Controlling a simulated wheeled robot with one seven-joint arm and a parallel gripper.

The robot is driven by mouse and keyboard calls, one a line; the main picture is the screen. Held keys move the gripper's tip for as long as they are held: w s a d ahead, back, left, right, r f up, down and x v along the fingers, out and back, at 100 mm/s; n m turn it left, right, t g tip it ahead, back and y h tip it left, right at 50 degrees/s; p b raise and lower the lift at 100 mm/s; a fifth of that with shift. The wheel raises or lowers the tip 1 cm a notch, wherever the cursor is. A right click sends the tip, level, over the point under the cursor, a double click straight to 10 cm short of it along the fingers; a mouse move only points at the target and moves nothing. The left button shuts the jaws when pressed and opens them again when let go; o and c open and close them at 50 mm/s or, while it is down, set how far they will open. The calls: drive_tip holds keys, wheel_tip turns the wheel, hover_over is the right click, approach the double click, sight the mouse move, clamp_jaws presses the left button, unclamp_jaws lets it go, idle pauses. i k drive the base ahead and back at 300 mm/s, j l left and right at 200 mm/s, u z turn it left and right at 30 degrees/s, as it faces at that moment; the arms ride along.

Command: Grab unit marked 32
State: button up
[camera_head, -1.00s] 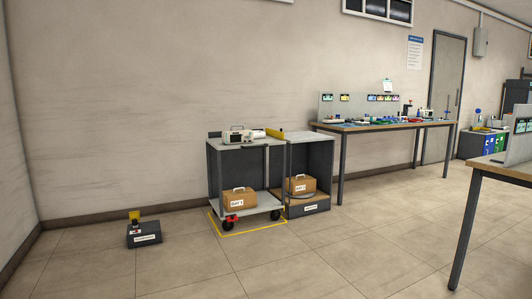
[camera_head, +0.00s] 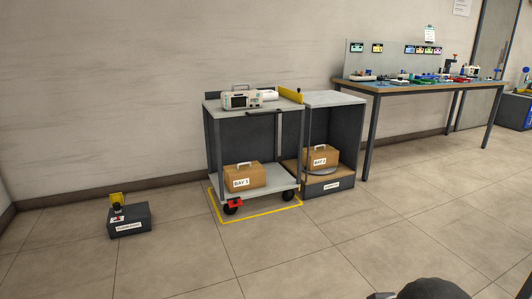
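A white portable monitor unit (camera_head: 241,99) with a carry handle and a dark screen stands upright on the top shelf of a grey cart (camera_head: 207,150). A white cylindrical item lies just right of it. No number 32 can be read on it from here. Other small devices stand on the far workbench (camera_head: 400,86), too small to read. A dark rounded part of my own arm shows at the bottom right edge. My gripper is not in view.
The cart stands inside a yellow floor outline (camera_head: 250,215). It carries a "BAY 1" box (camera_head: 244,174). A grey stand (camera_head: 336,99) to its right holds a "BAY 2" box (camera_head: 320,157). A dark box (camera_head: 129,219) sits on the floor at left. The floor in front is clear.

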sight(248, 99)
drive_tip(key=i, duration=2.55)
